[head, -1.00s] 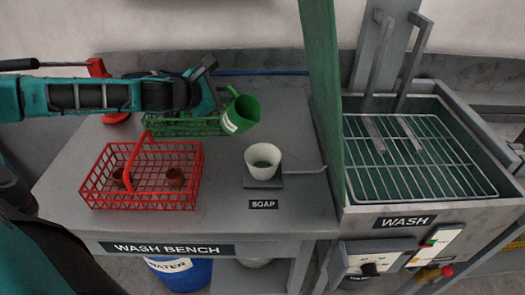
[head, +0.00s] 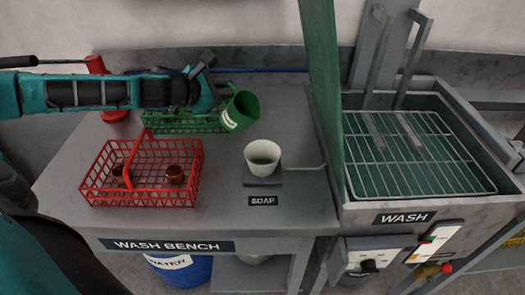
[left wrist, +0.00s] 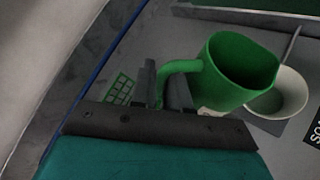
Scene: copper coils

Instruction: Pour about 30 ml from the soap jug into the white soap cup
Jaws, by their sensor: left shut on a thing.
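The green soap jug (head: 241,110) is in the air behind and left of the white soap cup (head: 262,152), tilted with its mouth toward the cup. My left gripper (head: 222,91) is shut on the jug's handle, also seen in the left wrist view (left wrist: 165,88). The cup stands upright on a dark pad by the SOAP label, with greyish content inside. In the left wrist view the jug (left wrist: 232,75) partly covers the cup (left wrist: 285,97). No stream shows between them; the jug's liquid level cannot be told. My right gripper is out of view.
A red basket (head: 98,190) with two brown copper pieces stands left of the cup. A green basket (head: 185,122) lies behind, under my left arm. A green post (head: 323,100) stands right of the cup, before the wash sink with its wire rack (head: 420,160).

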